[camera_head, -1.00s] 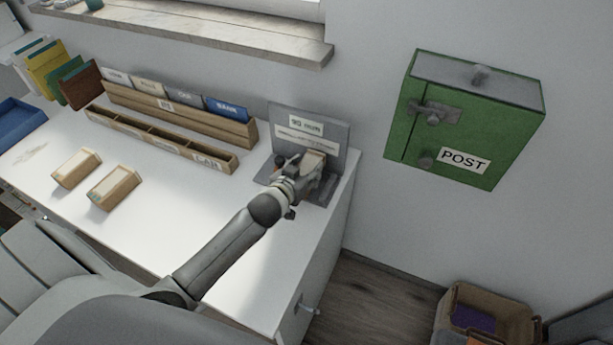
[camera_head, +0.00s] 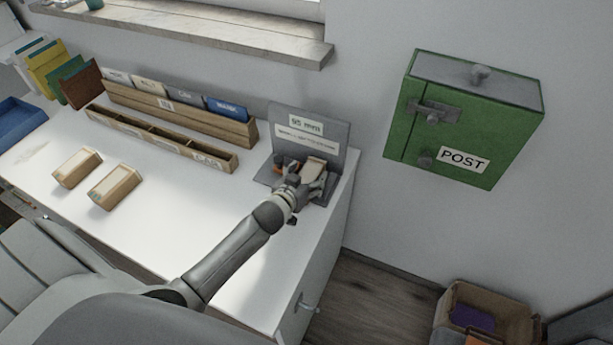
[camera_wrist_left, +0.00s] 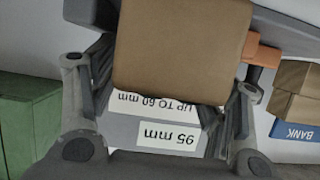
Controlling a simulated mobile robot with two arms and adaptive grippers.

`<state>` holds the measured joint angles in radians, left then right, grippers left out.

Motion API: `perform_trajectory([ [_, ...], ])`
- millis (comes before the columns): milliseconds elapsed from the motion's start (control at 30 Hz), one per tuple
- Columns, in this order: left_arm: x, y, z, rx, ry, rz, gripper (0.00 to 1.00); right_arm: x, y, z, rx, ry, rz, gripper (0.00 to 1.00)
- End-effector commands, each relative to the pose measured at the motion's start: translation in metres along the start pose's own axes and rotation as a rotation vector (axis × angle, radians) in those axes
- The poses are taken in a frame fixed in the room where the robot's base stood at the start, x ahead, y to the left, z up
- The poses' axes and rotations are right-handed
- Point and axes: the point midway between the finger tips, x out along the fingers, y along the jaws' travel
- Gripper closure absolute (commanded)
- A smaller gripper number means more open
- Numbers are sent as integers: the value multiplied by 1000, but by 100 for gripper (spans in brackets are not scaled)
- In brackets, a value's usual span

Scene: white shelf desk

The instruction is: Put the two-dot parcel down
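A tan parcel (camera_head: 314,169) is at the grey gauge stand marked 95 mm (camera_head: 329,125), at the right end of the desk. Its broad brown face (camera_wrist_left: 180,50) fills the upper middle of the left wrist view. No dots show on it. My left gripper (camera_head: 301,178) is at the parcel, with its fingers on both sides of it and seemingly closed on it. The parcel hides part of one finger. I cannot tell whether the parcel touches the stand's base. My right gripper is not in view.
Two other parcels (camera_head: 77,168) (camera_head: 115,187) lie on the white desk to the left. A wooden sorter (camera_head: 180,112) with several labelled slots stands behind. A green POST box (camera_head: 463,125) hangs on the wall at right. The desk's front middle is clear.

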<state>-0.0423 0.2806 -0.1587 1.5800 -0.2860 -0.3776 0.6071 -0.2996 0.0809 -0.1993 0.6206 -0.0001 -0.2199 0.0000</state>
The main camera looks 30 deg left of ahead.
Motion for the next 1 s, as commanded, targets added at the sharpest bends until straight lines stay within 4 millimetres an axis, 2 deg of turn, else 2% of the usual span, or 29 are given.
perform_trajectory([
  [367,-7,0,-2,0,0,1,30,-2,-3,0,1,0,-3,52],
  [567,-36,0,-1,1,-2,1,30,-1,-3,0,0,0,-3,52],
  [800,-82,0,-1,0,-1,1,30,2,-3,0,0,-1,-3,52],
  [1000,-109,0,-1,-1,-2,1,30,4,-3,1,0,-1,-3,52],
])
